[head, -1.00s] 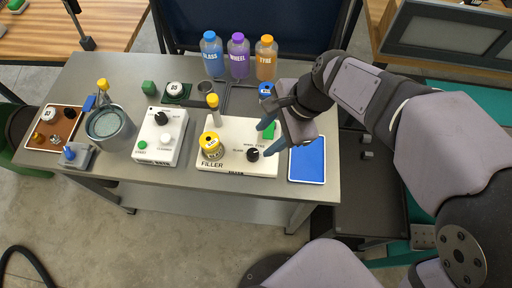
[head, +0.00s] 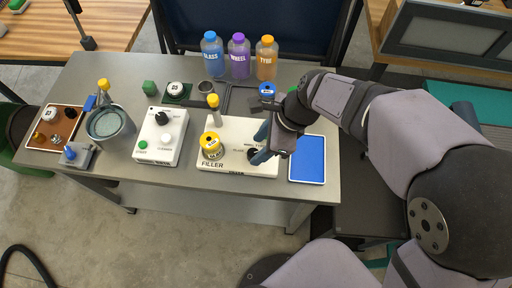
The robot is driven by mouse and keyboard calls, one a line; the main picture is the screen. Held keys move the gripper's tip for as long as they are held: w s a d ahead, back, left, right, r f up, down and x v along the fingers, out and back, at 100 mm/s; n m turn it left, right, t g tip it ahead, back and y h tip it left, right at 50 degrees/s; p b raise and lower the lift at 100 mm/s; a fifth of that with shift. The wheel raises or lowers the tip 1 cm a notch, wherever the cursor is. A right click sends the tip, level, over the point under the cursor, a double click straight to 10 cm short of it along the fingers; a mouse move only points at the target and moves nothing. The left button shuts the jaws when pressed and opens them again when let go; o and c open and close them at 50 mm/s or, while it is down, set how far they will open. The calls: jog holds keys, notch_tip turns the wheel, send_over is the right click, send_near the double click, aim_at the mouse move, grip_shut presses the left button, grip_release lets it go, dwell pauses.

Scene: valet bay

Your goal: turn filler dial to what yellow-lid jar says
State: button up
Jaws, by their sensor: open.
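The white filler box (head: 234,169), marked FILLER, sits at the right part of the steel bench. Its black dial (head: 252,154) is partly covered by my gripper; the pointer direction cannot be told. Small words stand around the dial, too small to read surely. The yellow-lid jar (head: 211,151) stands on the left of the box under a yellow-topped spout; its writing is too small to read. My gripper (head: 257,147) is open, its blue fingers low over the box at the dial. I cannot tell whether they touch it.
Three bottles, blue-capped GLASS (head: 212,56), purple-capped WHEEL (head: 238,57) and orange-capped TYRE (head: 266,58), stand behind. A second white box (head: 161,139) with a dial stands left. A grey pot (head: 110,128) is further left. A blue pad (head: 307,159) lies right.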

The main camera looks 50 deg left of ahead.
aim_at(253, 155)
jog(key=shift+x, duration=1.35)
jog(key=c, duration=1)
jog(key=shift+c, duration=0.2)
